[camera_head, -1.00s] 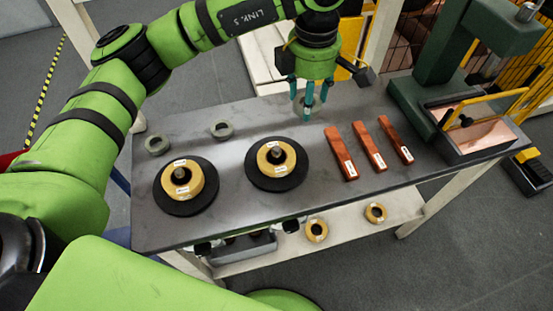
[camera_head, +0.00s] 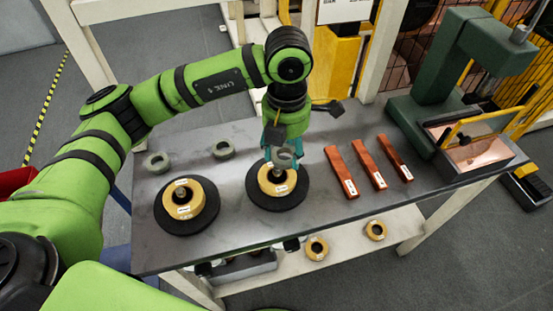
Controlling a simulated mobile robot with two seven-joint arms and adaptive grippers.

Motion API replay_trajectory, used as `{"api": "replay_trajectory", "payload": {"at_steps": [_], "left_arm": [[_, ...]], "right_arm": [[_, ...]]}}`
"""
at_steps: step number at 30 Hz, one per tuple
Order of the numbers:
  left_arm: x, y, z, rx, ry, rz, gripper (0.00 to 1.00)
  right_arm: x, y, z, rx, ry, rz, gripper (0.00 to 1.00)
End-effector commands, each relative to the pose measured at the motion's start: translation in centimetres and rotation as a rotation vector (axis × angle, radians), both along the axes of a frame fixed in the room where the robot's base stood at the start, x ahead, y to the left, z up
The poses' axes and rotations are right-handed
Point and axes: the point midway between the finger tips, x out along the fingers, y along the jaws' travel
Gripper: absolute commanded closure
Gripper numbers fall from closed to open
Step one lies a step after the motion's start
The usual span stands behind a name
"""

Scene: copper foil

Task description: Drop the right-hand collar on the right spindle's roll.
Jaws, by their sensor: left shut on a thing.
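My left gripper (camera_head: 284,158) points down over the back part of the right spindle's roll. It is shut on a grey ring-shaped collar (camera_head: 286,157), which appears to be just above the roll and slightly behind the spindle's dark tip. The right spindle's roll (camera_head: 268,187) is a gold-coloured ring with white labels on a black disc (camera_head: 262,201); the fingers hide part of its back. The left spindle's roll (camera_head: 199,207) sits on its own black disc (camera_head: 172,225). Two more grey collars lie behind, one at left (camera_head: 148,164) and one nearer the middle (camera_head: 224,149). My right gripper is not in view.
Several reddish-brown bars (camera_head: 340,170) lie on the grey table (camera_head: 335,205) right of the discs. A green press (camera_head: 440,75) and a framed copper tray (camera_head: 478,158) stand at the right end. Two gold rings (camera_head: 316,248) (camera_head: 375,230) lie on the lower shelf.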

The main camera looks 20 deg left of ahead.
Motion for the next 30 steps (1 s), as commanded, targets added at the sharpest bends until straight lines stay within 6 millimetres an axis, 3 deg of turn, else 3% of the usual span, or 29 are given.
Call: {"api": "replay_trajectory", "payload": {"at_steps": [7,15,29,30], "left_arm": [[-1.1,1.4,-1.3,0.000,0.000,-0.001,0.89],[-1.1,1.4,-4.8,-0.001,0.001,-0.001,0.89],[-1.0,1.4,-5.6,-0.001,-0.002,-0.002,0.89],[-1.0,1.4,-5.6,-0.001,-0.001,-0.002,0.39]], "right_arm": [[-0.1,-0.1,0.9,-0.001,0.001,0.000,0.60],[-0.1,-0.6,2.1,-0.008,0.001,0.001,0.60],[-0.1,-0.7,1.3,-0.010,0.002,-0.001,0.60],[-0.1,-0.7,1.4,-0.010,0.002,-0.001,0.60]]}}
